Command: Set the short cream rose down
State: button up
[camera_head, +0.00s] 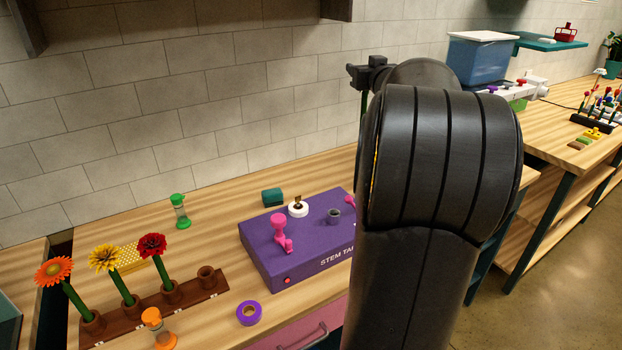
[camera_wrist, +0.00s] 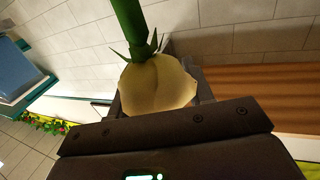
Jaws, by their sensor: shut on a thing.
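The short cream rose (camera_wrist: 157,85) fills the middle of the wrist view, its green stem running to the picture's top. My gripper (camera_wrist: 160,97) is shut on it, with dark fingers on either side of the bloom. In the head view my own arm hides most of the gripper and the bloom. A dark part of my gripper (camera_head: 370,74) shows left of the arm, and a green stem (camera_head: 364,106) shows below it. The rose is in the air, against the wall, clear of the table.
A brown rack (camera_head: 190,298) at the lower left holds orange, yellow and red flowers; its rightmost cup (camera_head: 207,276) is empty. A purple box (camera_head: 268,242) with pink pieces stands mid-table. Purple tape (camera_head: 249,312), an orange timer (camera_head: 155,328) and a green timer (camera_head: 180,210) stand nearby.

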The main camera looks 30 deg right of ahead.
jog(key=w+a+f+n+y, duration=0.1)
jog(key=w+a+f, duration=0.3)
jog(key=w+f, duration=0.4)
jog(key=w+a+f+n+t+y, duration=0.1)
jog(key=w+a+f+y, duration=0.3)
jog(key=w+f, duration=0.4)
jog(key=shift+w+a+f+n+y, duration=0.35)
jog(key=shift+f+n, duration=0.45)
jog(key=shift+f, duration=3.2)
jog(key=o, duration=1.1)
jog(key=shift+c, duration=0.2)
